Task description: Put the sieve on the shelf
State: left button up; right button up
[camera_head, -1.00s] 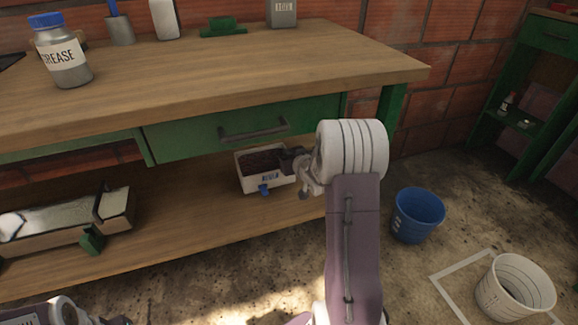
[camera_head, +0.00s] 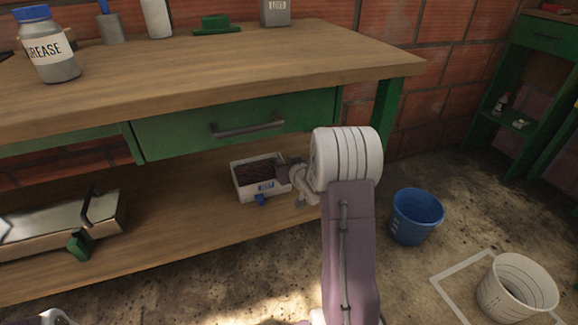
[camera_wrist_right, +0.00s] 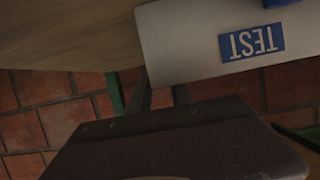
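The white, shallow rectangular frame with a dark inside, blue tab and blue label, which I take for the sieve (camera_head: 240,186), is at the lower shelf (camera_head: 180,235) of the bench. My right gripper (camera_head: 284,173) is at its right side and looks shut on its rim. I cannot tell whether the sieve touches the shelf. In the right wrist view, the sieve's white wall (camera_wrist_right: 200,50) with its upside-down "TEST" label is just beyond the dark fingers (camera_wrist_right: 162,92). My left gripper is out of view; only a bit of its arm shows at the lower left.
The green drawer (camera_head: 180,133) and benchtop are above the sieve. A grease jar (camera_head: 48,55) stands on top. A blue bucket (camera_head: 415,217) and white bucket (camera_head: 515,290) stand on the right floor.

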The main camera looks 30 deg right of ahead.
jog(key=p+v, duration=0.1)
jog(key=v, duration=1)
jog(key=shift+s+r, duration=0.15)
jog(key=shift+s, duration=0.2)
jog(key=shift+a, duration=0.1)
